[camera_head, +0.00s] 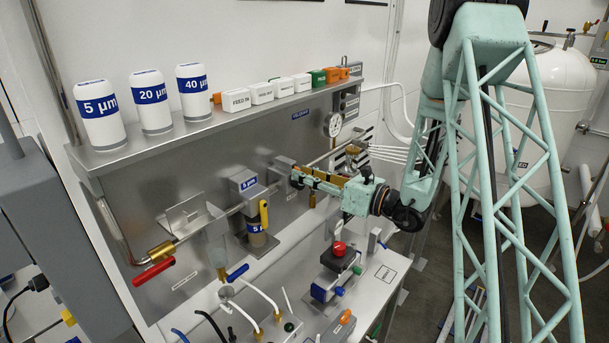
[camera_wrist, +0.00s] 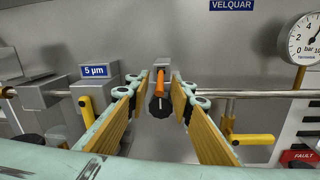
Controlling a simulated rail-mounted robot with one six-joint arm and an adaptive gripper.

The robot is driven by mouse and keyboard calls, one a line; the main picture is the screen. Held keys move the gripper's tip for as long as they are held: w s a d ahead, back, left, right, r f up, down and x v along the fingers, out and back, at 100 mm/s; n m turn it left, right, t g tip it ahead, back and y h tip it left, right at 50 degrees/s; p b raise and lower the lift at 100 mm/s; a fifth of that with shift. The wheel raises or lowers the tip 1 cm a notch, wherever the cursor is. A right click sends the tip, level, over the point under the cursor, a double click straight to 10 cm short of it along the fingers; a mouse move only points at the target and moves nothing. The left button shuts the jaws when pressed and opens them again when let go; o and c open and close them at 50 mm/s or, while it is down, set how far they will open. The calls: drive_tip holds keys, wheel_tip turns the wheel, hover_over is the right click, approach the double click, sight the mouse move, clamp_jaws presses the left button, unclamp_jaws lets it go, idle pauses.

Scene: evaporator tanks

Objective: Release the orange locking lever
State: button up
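The orange locking lever (camera_wrist: 159,84) shows in the middle of the wrist view. It is a short orange bar below a grey block (camera_wrist: 161,64) on the steel panel, with a black round part (camera_wrist: 160,107) at its lower end. My gripper (camera_wrist: 160,88) is open, with one yellow-padded finger on each side of the lever. Gaps show between the lever and both pads. In the head view my gripper (camera_head: 300,180) reaches left to the panel, close to a grey block (camera_head: 284,167). The lever cannot be made out there, behind the gripper.
Left of the lever stands a "5 µm" filter housing (camera_head: 246,188) with a yellow handle (camera_head: 264,213). On the right are another yellow handle (camera_wrist: 252,139) and a pressure gauge (camera_wrist: 304,38). A shelf (camera_head: 150,150) with canisters and labelled blocks is above.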

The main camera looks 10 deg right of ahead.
sight(298, 168)
drive_tip(key=shift+c, duration=0.5)
clamp_jaws()
drive_tip(key=shift+r+p, duration=0.2)
drive_tip(key=shift+p, duration=0.1)
drive_tip(key=shift+s+r+g+h+p, duration=0.1)
drive_tip(key=shift+r+g+h+p, duration=0.6)
drive_tip(key=shift+g+h+p, duration=0.65)
drive_tip(key=shift+r+g+h+p, duration=0.5)
drive_tip(key=shift+g+h+p, duration=0.3)
drive_tip(key=shift+g, duration=0.35)
drive_tip(key=shift+r+m+g+h, duration=0.3)
drive_tip(key=shift+g+h, duration=0.25)
drive_tip(key=shift+g, duration=0.15)
drive_tip(key=shift+w+a+r+g+h, duration=0.1)
drive_tip(key=shift+w+r+g+h, duration=0.15)
drive_tip(key=shift+g+h, duration=0.3)
drive_tip(key=shift+w+a+r+g+h, duration=0.1)
drive_tip(key=shift+r+g+h, duration=0.2)
drive_tip(key=shift+g, duration=0.35)
drive_tip(key=shift+f, duration=0.1)
